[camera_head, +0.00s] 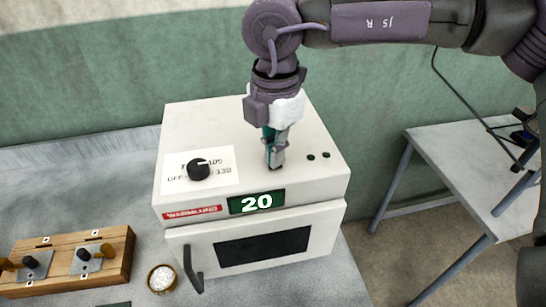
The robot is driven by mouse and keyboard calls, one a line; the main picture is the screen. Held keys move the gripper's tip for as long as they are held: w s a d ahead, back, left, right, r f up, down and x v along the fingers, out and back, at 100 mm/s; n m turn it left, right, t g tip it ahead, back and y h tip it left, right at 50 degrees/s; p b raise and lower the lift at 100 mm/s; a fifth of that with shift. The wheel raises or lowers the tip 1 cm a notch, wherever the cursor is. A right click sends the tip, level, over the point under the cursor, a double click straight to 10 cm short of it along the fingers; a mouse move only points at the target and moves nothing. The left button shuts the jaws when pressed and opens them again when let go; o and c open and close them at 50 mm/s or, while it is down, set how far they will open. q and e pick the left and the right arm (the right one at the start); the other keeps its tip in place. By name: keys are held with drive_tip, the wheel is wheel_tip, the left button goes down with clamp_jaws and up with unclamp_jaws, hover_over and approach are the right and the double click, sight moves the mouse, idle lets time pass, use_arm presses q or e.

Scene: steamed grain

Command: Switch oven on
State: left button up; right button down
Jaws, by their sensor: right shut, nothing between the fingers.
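The white oven (245,170) stands on the grey bench with its top and front showing. Its black dial (198,169) sits on a white label at the left of the top, with a light pointer mark toward the right. A green display (257,201) reads 20. Two small black buttons (318,156) are at the right of the top. My right gripper (275,162) points down over the oven top, between dial and buttons, shut and empty. I cannot tell whether its tips touch the surface. My left gripper is not in view.
A wooden block (70,262) with metal fittings lies at the lower left. A small bowl of white grains (161,279) stands by the oven's black door handle (192,268). A white side table (470,165) is at the right, across a gap.

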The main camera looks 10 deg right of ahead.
drive_tip(key=shift+f, duration=0.15)
drive_tip(key=shift+r+p, duration=1.25)
drive_tip(key=shift+r, duration=2.3)
